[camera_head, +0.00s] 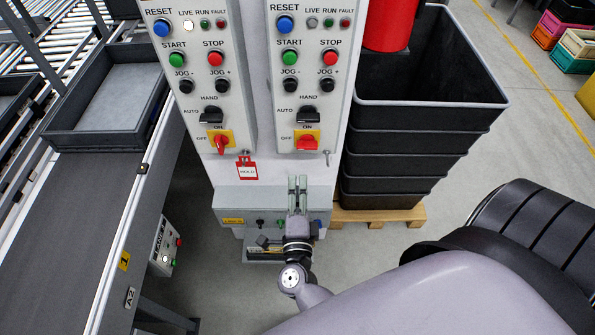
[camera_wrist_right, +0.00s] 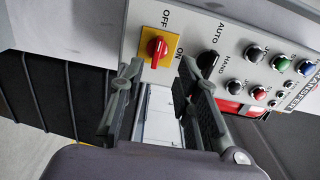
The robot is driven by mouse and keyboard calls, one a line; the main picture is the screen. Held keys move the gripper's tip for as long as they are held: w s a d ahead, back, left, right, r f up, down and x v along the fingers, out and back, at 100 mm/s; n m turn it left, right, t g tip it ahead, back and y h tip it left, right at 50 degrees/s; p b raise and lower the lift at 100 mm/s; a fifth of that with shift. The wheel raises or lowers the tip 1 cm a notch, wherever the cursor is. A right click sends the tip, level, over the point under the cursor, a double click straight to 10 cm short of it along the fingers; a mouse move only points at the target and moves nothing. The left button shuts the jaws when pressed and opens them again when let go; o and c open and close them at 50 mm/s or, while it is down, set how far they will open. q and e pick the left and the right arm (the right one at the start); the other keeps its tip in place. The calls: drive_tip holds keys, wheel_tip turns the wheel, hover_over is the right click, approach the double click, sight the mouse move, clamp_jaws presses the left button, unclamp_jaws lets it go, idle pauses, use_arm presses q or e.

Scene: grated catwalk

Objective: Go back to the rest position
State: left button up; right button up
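My right gripper (camera_head: 297,186) is in front of the lower part of the grey control cabinet (camera_head: 228,180), below the right-hand panel (camera_head: 268,75). In the right wrist view its two fingers (camera_wrist_right: 161,95) are apart, with nothing between them. The right panel's red switch (camera_head: 307,142) on a yellow plate is above the gripper in the head view, apart from the fingers. A red switch on a yellow plate also shows in the wrist view (camera_wrist_right: 155,47), beyond the fingertips. My right arm fills the lower right of the head view. My left gripper is out of view.
A conveyor (camera_head: 75,215) with a grey tray (camera_head: 62,140) runs along the left. Stacked black bins (camera_head: 400,145) stand on a wooden pallet (camera_head: 395,215) at right of the cabinet. A red tag (camera_head: 246,170) hangs under the left panel (camera_head: 195,70). Floor shows beyond the bins.

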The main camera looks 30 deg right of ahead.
drive_tip(key=s+a+f+n+g+y+b, duration=0.1)
drive_tip(key=s+a+f+n+y, duration=0.2)
drive_tip(key=f+n, duration=0.5)
drive_tip(key=s+a+f+n+g+y+b, duration=0.2)
drive_tip(key=a+f+n+y, duration=0.15)
drive_tip(key=f, duration=0.85)
drive_tip(key=s+a+f+n+g+y+b, duration=0.1)
drive_tip(key=s+a+f+n+y, duration=0.3)
drive_tip(key=f, duration=0.6)
drive_tip(key=s+d+f+n+g+b, duration=0.1)
drive_tip(key=s+d+f+n+g, duration=0.2)
drive_tip(key=s+f, duration=0.3)
drive_tip(key=s+d+f+n+g+h+b, duration=0.1)
drive_tip(key=s+d+f+n+g, duration=0.3)
drive_tip(key=s+f, duration=0.3)
drive_tip(key=s+d+f+n+g+b, duration=0.1)
drive_tip(key=s+d+f+n+g, duration=0.2)
drive_tip(key=s+f, duration=0.4)
drive_tip(key=s+n, duration=0.1)
drive_tip(key=s, duration=0.4)
drive_tip(key=shift+s+d+f+b, duration=0.15)
drive_tip(key=shift+s+d+b, duration=0.15)
drive_tip(key=shift+s, duration=0.1)
